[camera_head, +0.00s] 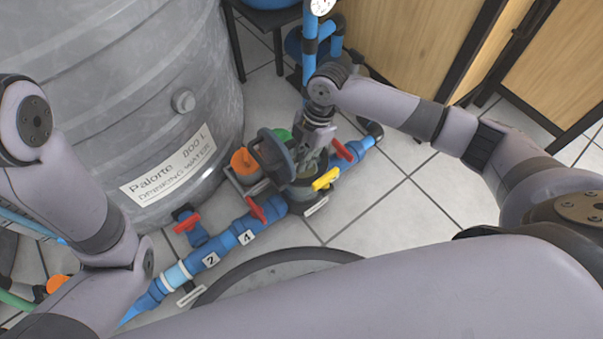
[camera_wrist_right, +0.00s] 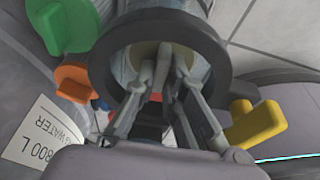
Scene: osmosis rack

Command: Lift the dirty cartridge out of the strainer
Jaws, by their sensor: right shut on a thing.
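The strainer (camera_head: 303,190) is a dark grey housing on the blue pipe line, near the middle of the head view. Its dark round rim (camera_wrist_right: 218,62) fills the top of the right wrist view. My right gripper (camera_head: 313,150) points down into the strainer's open top. In the wrist view its fingers (camera_wrist_right: 160,92) reach inside the rim and close on a beige upright part, which I take to be the dirty cartridge (camera_wrist_right: 163,62). Most of the cartridge is hidden by the fingers and rim. My left arm shows at the left, but its gripper is out of view.
A dark round piece (camera_head: 270,155) stands beside the strainer, close to an orange cap (camera_head: 243,161). A yellow handle (camera_head: 326,179) and red handles (camera_head: 257,209) stick up from the pipe. A large grey tank (camera_head: 120,80) rises at the left. Tiled floor (camera_head: 390,215) lies clear at right.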

